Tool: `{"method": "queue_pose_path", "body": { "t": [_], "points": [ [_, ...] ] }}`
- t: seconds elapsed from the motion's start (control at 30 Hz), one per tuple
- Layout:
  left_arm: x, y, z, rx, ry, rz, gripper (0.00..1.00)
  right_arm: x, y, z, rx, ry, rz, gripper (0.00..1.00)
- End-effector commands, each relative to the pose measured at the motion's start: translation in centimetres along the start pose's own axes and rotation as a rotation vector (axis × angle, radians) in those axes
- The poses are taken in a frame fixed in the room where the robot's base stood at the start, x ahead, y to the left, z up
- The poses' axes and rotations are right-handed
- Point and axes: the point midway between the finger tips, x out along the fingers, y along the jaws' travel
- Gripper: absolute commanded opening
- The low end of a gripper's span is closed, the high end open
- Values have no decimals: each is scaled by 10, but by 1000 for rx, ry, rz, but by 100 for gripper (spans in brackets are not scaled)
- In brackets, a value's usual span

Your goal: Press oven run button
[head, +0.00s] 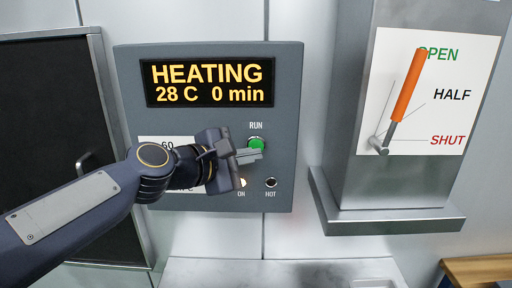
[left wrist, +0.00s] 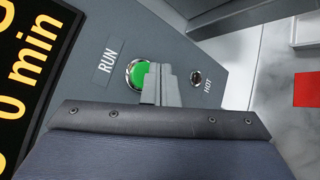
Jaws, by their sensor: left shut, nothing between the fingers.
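The oven control panel (head: 280,95) is a grey box on the wall. Its display (head: 210,82) reads HEATING, 28 C, 0 min. The green RUN button (head: 257,143) sits below the display at the right and also shows in the left wrist view (left wrist: 138,73). My left gripper (head: 258,155) is shut and empty, its fingertips at the lower edge of the button. In the left wrist view the fingertips (left wrist: 160,82) overlap part of the button; I cannot tell whether they touch it. My right gripper is not in view.
Below the button are an ON lamp (head: 242,183), lit, and a dark HOT lamp (head: 271,182). To the right, a steel box has an orange lever (head: 409,85) pointing up near OPEN. A dark oven door (head: 45,130) is at the left. A pale worktop (head: 200,272) lies below.

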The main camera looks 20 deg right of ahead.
Motion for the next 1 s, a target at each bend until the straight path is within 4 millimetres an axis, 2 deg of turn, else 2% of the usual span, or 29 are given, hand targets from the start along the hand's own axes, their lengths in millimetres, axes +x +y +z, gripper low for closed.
{"method": "queue_pose_path", "body": {
  "t": [0.5,1.0],
  "points": [
    [-32,-23,24,0,-1,1,0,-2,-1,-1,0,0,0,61],
    [-34,-25,25,0,-1,0,0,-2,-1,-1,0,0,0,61]
  ]
}}
